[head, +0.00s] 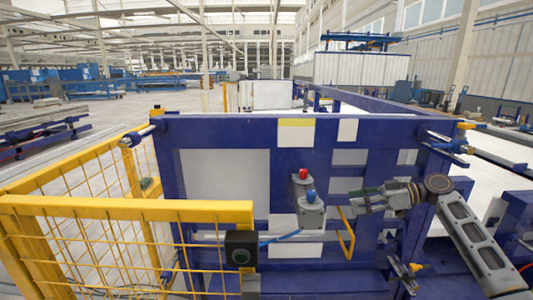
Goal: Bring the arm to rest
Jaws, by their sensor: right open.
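My right gripper (360,202) hangs in front of the blue frame, with its arm coming in from the lower right. Its fingers point left and are open, with nothing visible between them. The grey box (309,213) with a red and a blue button on top is to the left of the gripper, with a gap between them in the picture. My left gripper is not in view.
A large blue machine frame (220,130) spans the middle. A yellow mesh fence (120,209) stands at the left, with a black button box (241,250) at its corner. A bent yellow handle (346,240) is just below the gripper. Open hall floor shows at the far left.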

